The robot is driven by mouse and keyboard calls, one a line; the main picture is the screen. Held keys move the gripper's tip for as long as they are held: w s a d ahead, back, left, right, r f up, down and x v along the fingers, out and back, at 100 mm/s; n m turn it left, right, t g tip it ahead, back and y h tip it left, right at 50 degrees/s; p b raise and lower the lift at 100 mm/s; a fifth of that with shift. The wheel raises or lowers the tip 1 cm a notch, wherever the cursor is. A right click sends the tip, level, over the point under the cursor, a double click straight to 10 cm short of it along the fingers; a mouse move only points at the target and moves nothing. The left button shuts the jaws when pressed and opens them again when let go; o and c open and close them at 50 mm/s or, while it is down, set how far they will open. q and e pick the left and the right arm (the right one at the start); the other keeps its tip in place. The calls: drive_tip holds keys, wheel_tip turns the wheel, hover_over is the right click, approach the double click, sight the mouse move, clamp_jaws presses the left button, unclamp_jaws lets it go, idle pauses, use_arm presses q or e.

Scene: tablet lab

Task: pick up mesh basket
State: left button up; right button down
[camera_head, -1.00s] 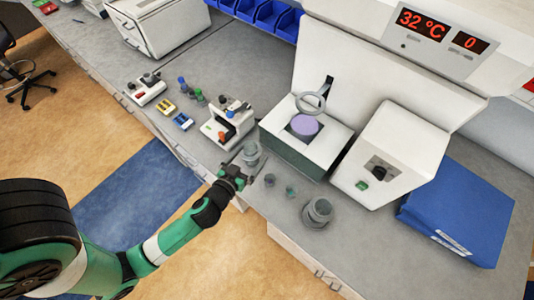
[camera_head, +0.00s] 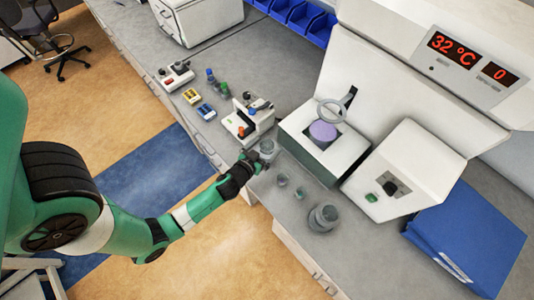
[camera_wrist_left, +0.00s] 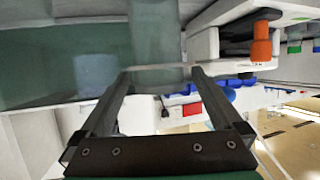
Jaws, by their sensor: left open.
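A grey, see-through cylindrical container (camera_head: 267,148), which looks like the mesh basket, stands upright near the front edge of the bench. My left gripper (camera_head: 255,161) is open right beside it, on its front-left side. In the left wrist view the same pale cylinder (camera_wrist_left: 155,40) shows straight ahead, between and just beyond the fingertips of my left gripper (camera_wrist_left: 160,74). The fingers are apart; whether they touch it I cannot tell. Its mesh is too small to make out. My right gripper is not in view.
A white device (camera_head: 246,120) with an orange knob stands close behind the container. A white bath unit (camera_head: 303,149) with a purple disc is to the right. Small grey cups (camera_head: 282,180) and a larger grey vessel (camera_head: 323,218) stand nearer the front. A blue binder (camera_head: 465,240) lies at right.

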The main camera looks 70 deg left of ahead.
sight(270, 143)
use_arm(q)
drive_tip(key=x, duration=0.4)
drive_tip(key=shift+s, duration=0.1)
clamp_jaws()
